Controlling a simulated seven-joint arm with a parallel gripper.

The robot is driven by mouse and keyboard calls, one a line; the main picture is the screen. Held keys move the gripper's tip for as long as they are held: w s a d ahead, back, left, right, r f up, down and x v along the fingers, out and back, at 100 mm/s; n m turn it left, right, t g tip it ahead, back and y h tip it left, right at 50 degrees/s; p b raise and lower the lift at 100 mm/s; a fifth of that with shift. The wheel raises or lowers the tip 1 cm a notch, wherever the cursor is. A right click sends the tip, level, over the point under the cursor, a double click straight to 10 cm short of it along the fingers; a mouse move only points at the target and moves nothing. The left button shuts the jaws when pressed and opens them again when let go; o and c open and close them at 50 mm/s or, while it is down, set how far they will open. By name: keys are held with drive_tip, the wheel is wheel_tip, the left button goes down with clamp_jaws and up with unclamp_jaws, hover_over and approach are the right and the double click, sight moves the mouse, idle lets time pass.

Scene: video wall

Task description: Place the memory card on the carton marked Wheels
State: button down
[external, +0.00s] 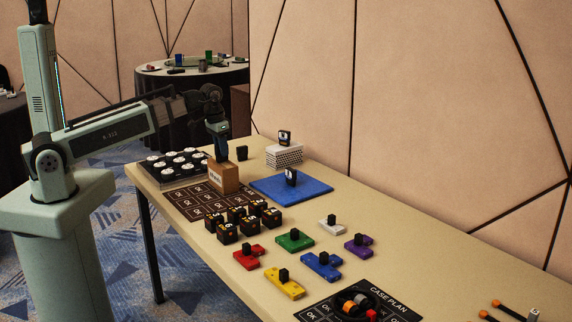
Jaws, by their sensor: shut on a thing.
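The brown carton (223,179) stands near the left edge of the long table, with dark print on its front that is too small to read surely. My gripper (217,128) points down right over the carton and is shut on a dark blue, flat, upright thing (221,151), which looks like the memory card. The lower end of this thing is at the carton's top. I cannot tell whether it touches the top or is just above it.
A blue mat (275,188) and a white perforated box (284,156) lie to the right. Coloured pieces with black knobs are further forward.

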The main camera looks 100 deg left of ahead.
sight(217, 146)
drive_tip(key=shift+f, duration=0.1)
drive_tip(key=c, duration=0.9)
unclamp_jaws()
drive_tip(key=shift+s+d+r, duration=0.2)
drive_tip(key=shift+r, duration=1.85)
drive_tip(key=shift+s+d+r, duration=0.2)
drive_tip(key=shift+s+r, duration=0.05)
drive_tip(key=shift+r, duration=1.75)
drive_tip(key=shift+s+d+r, duration=0.2)
drive_tip(key=shift+r, duration=1.85)
